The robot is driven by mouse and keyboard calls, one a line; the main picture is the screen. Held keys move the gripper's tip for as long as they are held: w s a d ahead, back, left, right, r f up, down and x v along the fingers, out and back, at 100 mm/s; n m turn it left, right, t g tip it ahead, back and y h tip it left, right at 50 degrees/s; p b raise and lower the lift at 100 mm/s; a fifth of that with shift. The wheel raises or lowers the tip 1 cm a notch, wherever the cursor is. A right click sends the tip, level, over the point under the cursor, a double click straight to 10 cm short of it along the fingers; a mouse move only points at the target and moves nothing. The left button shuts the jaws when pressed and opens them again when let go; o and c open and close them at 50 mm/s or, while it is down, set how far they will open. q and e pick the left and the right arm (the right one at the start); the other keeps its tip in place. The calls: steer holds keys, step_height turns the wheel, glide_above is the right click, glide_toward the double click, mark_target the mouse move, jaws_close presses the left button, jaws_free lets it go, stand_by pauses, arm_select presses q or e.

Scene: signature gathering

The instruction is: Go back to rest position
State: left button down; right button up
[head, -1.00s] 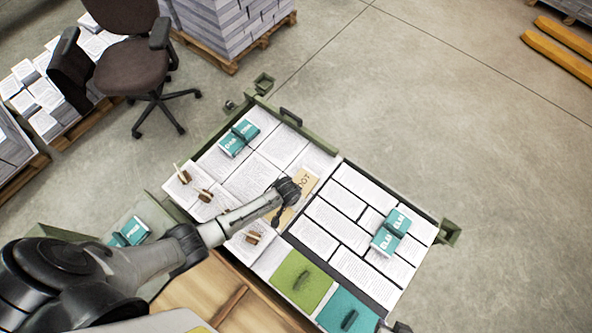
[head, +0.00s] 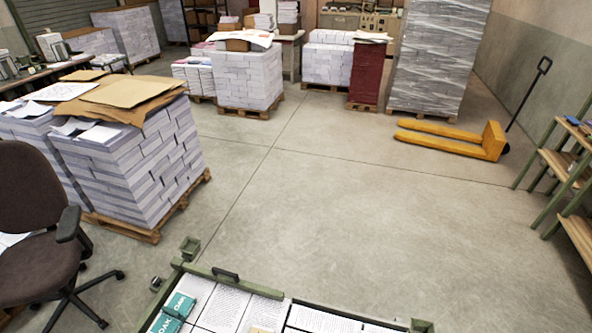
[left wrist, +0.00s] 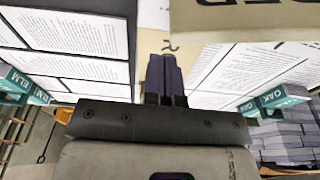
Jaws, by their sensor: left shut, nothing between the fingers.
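My left gripper (left wrist: 164,78) shows in the left wrist view with its two dark fingers together and nothing between them. It is over the printed sheets, beside a tan card (left wrist: 245,22) with dark letters. Whether its fingertips touch anything is hard to tell. Neither of my arms shows in the head view. My right gripper is in no view.
The green-framed table (head: 215,272) with printed sheets (head: 228,306) and teal blocks (head: 178,306) is at the bottom of the head view. A chair (head: 40,225) and pallet stacks (head: 135,165) stand left. A yellow pallet jack (head: 455,142) is right. Middle floor is clear.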

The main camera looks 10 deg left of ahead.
arm_select(q)
steer(key=shift+s+a+r+m+g+y, duration=0.1)
steer(key=shift+s+r+m+g+y, duration=0.1)
steer(key=shift+r+m, duration=0.25)
steer(key=shift+s+a+r+m+g+y, duration=0.1)
steer(key=shift+s+r+m, duration=0.05)
steer(key=shift+r+m, duration=0.25)
steer(key=w+d+r+m+t, duration=0.15)
steer(key=w+r, duration=0.25)
steer(key=r, duration=1)
steer(key=s+a+r+n+t, duration=0.1)
steer(key=s+a+r+t, duration=0.2)
steer(key=r, duration=0.7)
steer(key=s+f+n+g, duration=0.1)
steer(key=s+f+g, duration=0.1)
steer(key=s, duration=0.8)
step_height(320, 180, up, 15)
steer(key=p, duration=1.4)
steer(key=shift+s+p, duration=0.15)
steer(key=shift+p, duration=0.25)
